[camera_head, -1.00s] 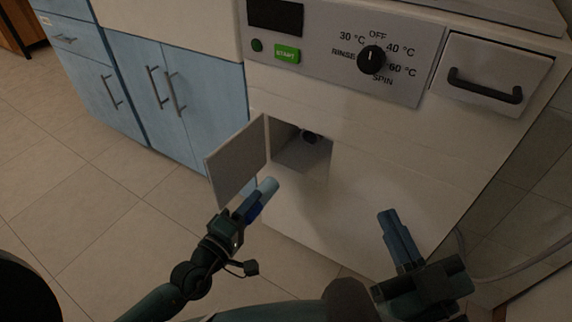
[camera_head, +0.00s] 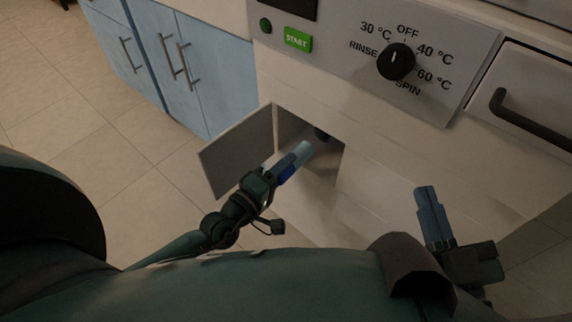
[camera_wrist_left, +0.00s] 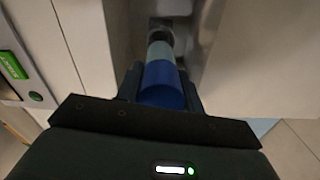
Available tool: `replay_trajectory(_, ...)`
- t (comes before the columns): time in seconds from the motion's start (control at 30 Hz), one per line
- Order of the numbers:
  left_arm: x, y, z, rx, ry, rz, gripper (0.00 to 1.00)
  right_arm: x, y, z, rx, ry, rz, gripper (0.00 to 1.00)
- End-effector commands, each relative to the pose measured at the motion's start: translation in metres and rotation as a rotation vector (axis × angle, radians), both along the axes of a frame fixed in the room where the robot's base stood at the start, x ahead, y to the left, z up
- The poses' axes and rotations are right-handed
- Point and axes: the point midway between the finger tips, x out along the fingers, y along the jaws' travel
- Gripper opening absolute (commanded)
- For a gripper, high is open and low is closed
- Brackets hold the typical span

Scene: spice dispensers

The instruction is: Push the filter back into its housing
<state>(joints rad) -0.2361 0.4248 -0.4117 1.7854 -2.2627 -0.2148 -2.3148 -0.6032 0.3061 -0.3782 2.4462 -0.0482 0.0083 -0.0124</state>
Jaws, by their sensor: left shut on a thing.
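The filter (camera_head: 303,152) has a pale blue-grey cylinder and a dark blue end. My left gripper (camera_head: 284,170) is shut on the blue end, and the pale tip points into the open recess. The filter also shows in the left wrist view (camera_wrist_left: 161,82), in line with the dark round housing (camera_wrist_left: 160,30). In the head view the housing (camera_head: 322,134) is at the back of the recess, partly hidden. I cannot tell whether the tip touches it. My right gripper (camera_head: 432,215) is empty in front of the machine's panel; I cannot tell whether its fingers are apart.
The open flap (camera_head: 238,150) stands out to the left of the recess, close to my left gripper. The washing machine's dial (camera_head: 396,62) and drawer handle (camera_head: 525,118) are above. Blue cabinets (camera_head: 200,70) stand at the left. The floor (camera_head: 130,200) beside them is clear.

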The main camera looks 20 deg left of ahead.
Motion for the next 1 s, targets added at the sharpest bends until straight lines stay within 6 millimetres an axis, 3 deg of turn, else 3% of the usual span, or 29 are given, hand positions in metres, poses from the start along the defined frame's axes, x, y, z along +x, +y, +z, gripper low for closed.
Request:
replay_trajectory(0.17, -0.001, 0.001, 0.001, 0.0, -0.001, 0.004, 0.11, -0.002, 0.0, 0.001, -0.006, 0.006, -0.002, 0.0)
replay_trajectory(0.7, 0.035, -0.012, 0.0, -0.001, 0.0, 0.004, 0.11, 0.0, 0.0, -0.001, 0.007, 0.006, -0.007, 0.0)
replay_trajectory(1.0, 0.043, -0.015, 0.0, 0.0, 0.0, 0.003, 0.11, 0.001, 0.0, 0.0, 0.006, 0.004, -0.006, 0.0)
